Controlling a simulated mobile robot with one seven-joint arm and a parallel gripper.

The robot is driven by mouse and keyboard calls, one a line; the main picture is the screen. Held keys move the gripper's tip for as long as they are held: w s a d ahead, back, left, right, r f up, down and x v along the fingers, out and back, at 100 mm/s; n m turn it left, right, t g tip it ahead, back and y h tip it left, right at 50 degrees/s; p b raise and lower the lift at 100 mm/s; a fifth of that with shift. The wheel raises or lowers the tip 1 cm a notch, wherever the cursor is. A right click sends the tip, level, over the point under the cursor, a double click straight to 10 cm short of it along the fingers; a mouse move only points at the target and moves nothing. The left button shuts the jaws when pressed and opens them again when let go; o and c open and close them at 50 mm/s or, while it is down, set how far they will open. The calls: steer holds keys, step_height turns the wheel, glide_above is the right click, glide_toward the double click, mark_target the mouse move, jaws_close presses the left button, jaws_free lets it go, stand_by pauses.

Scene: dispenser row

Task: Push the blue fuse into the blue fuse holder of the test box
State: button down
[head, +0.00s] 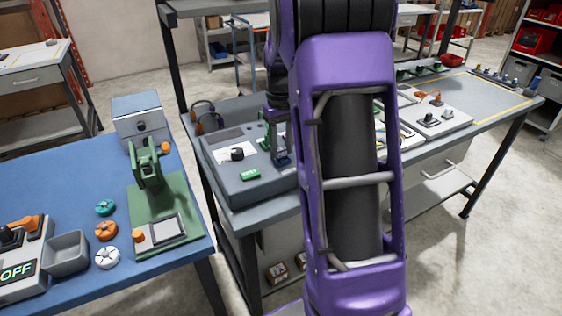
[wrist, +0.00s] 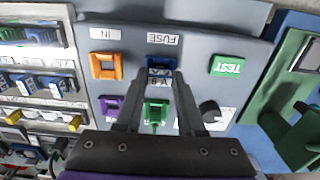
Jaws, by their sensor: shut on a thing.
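The test box is a grey sloped panel; it shows in the head view (head: 225,180) and fills the middle of the wrist view (wrist: 250,75). The blue fuse (wrist: 159,78), marked 6 A, is between my fingertips (wrist: 160,82) in the wrist view. The blue fuse holder (wrist: 161,62) is just beyond it, below the FUSE label. The fuse overlaps the holder in the picture; how deep it sits cannot be told. In the head view my gripper (head: 281,155) is over the box's right part, partly hidden by my arm.
The box also carries an orange socket (wrist: 106,66), a purple socket (wrist: 109,104), a green socket (wrist: 156,111), a green TEST button (wrist: 227,65) and a black knob (wrist: 210,111). A rack of fuses (wrist: 40,85) stands close on the left in the wrist view. A green fixture (wrist: 298,130) is at right.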

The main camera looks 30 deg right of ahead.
steer(key=shift+f, duration=0.1)
steer(key=shift+c, duration=1.2)
jaws_free()
step_height(320, 180, up, 5)
steer(key=p, duration=0.3)
steer(key=shift+r, duration=1.05)
step_height(320, 180, up, 17)
steer(key=shift+r, duration=0.2)
